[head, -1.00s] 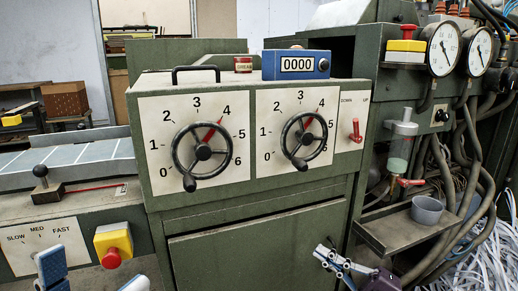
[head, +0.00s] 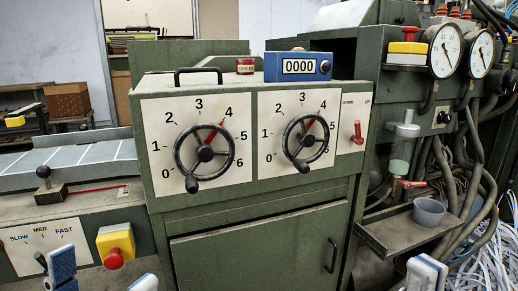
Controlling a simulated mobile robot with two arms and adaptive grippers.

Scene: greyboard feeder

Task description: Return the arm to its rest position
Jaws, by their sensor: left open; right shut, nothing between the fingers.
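My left gripper (head: 103,275) is at the bottom left, its two blue-and-white fingers wide apart and empty. One finger is in front of the speed panel and the other is below the yellow box with the red button. My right gripper (head: 427,273) shows only in part at the bottom edge, right of the green cabinet and below the grey cup. It is shut with nothing seen in it. Most of both arms is out of view.
The green cabinet (head: 260,235) fills the middle, with two handwheels (head: 204,153) (head: 306,142) on numbered dials. A shelf with a grey cup (head: 428,211) juts out above my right gripper. Hoses and shredded strips are at the right. The red button (head: 114,258) is close to my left fingers.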

